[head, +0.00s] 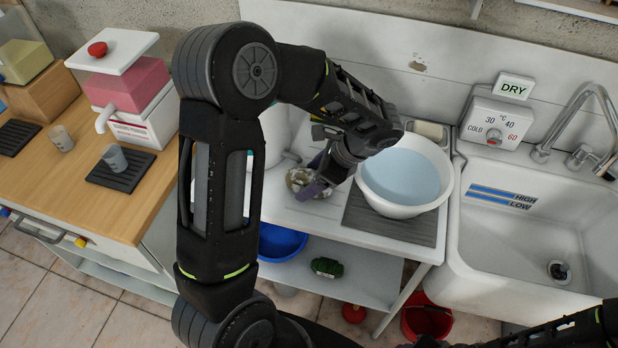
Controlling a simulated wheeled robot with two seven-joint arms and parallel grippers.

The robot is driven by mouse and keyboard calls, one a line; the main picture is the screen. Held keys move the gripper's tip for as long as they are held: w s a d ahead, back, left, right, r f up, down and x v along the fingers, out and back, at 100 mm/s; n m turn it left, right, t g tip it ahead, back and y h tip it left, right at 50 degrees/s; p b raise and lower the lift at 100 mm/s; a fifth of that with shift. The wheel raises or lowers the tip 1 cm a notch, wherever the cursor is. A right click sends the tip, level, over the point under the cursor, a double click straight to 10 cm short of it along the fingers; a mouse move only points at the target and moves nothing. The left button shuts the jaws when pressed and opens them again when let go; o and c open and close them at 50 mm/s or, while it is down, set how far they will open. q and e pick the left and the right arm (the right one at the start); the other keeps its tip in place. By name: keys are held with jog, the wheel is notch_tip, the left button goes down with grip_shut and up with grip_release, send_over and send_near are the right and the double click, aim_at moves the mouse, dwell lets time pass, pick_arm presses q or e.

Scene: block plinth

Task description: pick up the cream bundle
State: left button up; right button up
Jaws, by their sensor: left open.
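A small mottled cream bundle (298,179) lies on the white counter, left of the white bowl. My left gripper (313,183) reaches down over it from the upper right, with its jaws open. One finger shows at the bundle's right side and covers part of it. I cannot tell whether the finger touches it. My right arm crosses the bottom right corner, and its gripper is not visible.
The white bowl of water (441,195) stands on a grey ribbed mat (385,222) close to my left gripper. A sink (500,262) is at the right. A pink dispenser (128,82) stands on the wooden counter at the left. A blue basin (283,243) is on the lower shelf.

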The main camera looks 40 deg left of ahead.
pick_arm(q)
jog(key=shift+s+a+f, duration=0.1)
jog(key=shift+a+f, duration=0.15)
jog(key=shift+f, duration=0.15)
jog(key=shift+c, duration=0.5)
grip_shut()
dwell(0.4)
